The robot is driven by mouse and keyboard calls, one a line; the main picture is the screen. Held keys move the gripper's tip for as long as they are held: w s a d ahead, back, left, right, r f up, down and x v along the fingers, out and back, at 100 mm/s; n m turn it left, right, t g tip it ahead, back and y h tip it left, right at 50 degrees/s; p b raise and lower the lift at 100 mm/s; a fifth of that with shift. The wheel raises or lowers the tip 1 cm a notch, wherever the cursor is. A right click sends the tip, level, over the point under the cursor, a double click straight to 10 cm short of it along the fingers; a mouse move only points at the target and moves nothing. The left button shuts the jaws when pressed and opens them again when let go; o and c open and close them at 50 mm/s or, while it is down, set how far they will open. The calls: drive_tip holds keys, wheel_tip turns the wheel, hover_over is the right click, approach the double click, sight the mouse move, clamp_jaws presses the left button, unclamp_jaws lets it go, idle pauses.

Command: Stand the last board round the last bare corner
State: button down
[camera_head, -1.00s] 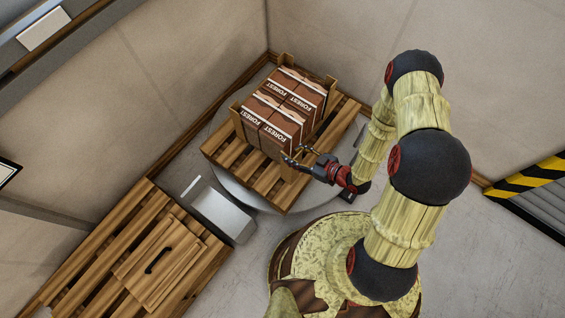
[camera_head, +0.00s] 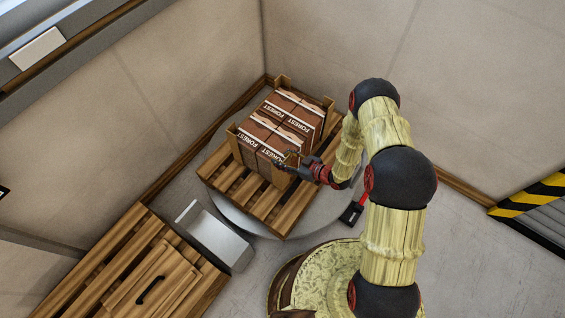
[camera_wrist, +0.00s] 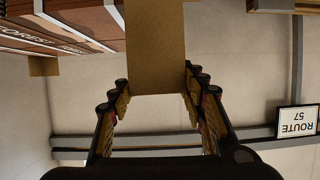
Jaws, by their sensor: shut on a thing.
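A stack of brown boxes marked FOREST (camera_head: 268,131) stands on a wooden pallet (camera_head: 283,213). Boards stand at its back corner (camera_head: 282,82), left corner (camera_head: 234,142) and right corner (camera_head: 328,106). My gripper (camera_head: 288,163) is at the near corner of the stack. In the wrist view my gripper (camera_wrist: 155,97) is shut on a plain brown board (camera_wrist: 155,45), with a finger at each edge. The boxes (camera_wrist: 55,28) show at the upper left there, close beside the board. Whether the board touches the boxes cannot be told.
The pallet rests on a round grey turntable (camera_head: 325,212) near two walls. A black, red-handled device (camera_head: 352,212) is at its right edge. A metal ramp-like plate (camera_head: 218,238) and a second pallet (camera_head: 82,270) with a handled wooden panel (camera_head: 152,285) lie at lower left.

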sight(287, 163)
drive_tip(key=shift+w+a+f+b, duration=0.1)
drive_tip(key=shift+f+b, duration=0.15)
drive_tip(key=shift+f, duration=0.35)
drive_tip(key=shift+w+d+f+b, duration=0.1)
drive_tip(key=shift+f+b, duration=0.1)
drive_tip(key=shift+f, duration=0.45)
drive_tip(key=shift+w+a+f+b, duration=0.1)
drive_tip(key=shift+f+b, duration=0.15)
drive_tip(key=shift+f, duration=0.35)
drive_tip(key=shift+f, duration=0.2)
drive_tip(key=c, duration=1)
unclamp_jaws()
drive_tip(key=shift+r, duration=0.15)
